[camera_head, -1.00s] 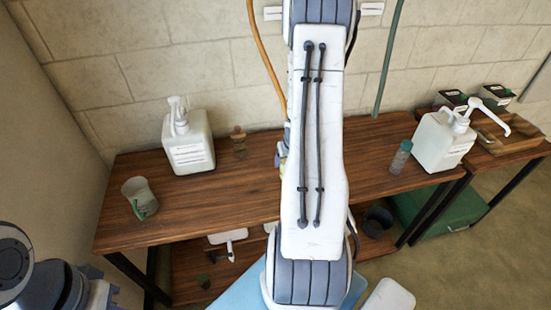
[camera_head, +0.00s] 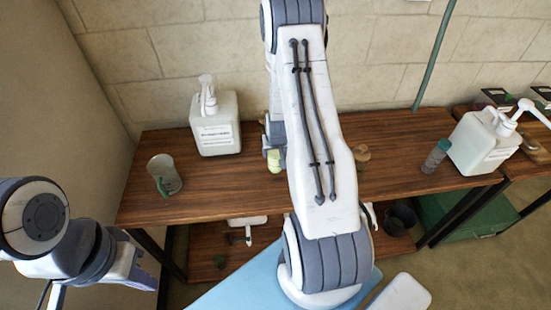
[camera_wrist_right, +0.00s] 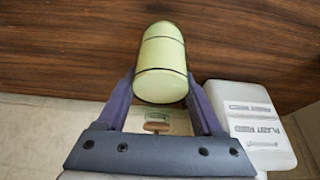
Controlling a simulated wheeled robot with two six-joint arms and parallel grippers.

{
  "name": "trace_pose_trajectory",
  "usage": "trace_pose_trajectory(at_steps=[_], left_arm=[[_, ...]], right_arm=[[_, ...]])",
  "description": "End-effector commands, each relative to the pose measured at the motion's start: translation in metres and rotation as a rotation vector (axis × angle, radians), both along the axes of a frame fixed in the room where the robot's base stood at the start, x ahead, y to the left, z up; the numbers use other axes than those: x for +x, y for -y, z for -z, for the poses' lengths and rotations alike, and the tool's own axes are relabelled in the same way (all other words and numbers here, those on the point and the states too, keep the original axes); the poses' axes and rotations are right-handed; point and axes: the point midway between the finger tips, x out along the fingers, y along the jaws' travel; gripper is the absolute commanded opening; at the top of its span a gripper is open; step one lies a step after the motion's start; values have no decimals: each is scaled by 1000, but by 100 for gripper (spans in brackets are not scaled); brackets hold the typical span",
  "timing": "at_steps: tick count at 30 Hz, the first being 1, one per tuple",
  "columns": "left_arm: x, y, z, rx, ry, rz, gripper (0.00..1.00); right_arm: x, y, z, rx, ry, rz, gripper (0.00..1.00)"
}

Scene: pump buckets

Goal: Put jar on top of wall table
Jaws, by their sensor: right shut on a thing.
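My right gripper (camera_wrist_right: 160,95) is shut on a pale green, rounded jar (camera_wrist_right: 162,62), with a finger on each side. In the head view the jar (camera_head: 274,160) shows just left of my right arm, over the wooden wall table (camera_head: 215,185); that gripper is mostly hidden by the arm. The wrist view shows the brown wood (camera_wrist_right: 60,50) behind the jar. I cannot tell whether the jar touches it. My left gripper (camera_head: 135,278) is low at the left, in front of the table's left end, and I cannot tell its opening.
A white pump bottle (camera_head: 216,125) and a glass mug (camera_head: 164,175) stand on the table's left side. A teal-capped bottle (camera_head: 436,156) and another pump bottle (camera_head: 483,145) are at the right. A tan object (camera_head: 361,153) shows beside my arm. The front left is clear.

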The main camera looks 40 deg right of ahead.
Motion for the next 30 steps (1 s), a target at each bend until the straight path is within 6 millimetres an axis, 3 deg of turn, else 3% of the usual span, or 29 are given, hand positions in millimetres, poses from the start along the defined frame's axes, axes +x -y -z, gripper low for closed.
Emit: trace_pose_trajectory(at_steps=[10,23,24,26,30], left_arm=[[0,0,-12,0,0,-1,0],[0,0,-7,0,0,-1,0],[0,0,-8,0,0,-1,0],[0,0,-8,0,0,-1,0],[0,0,-8,0,0,-1,0]], right_arm=[[0,1,37,1,0,4,0],[0,2,44,-1,3,4,0],[-1,2,44,1,0,4,76],[-1,1,43,1,0,4,98],[-1,1,43,1,0,4,98]])
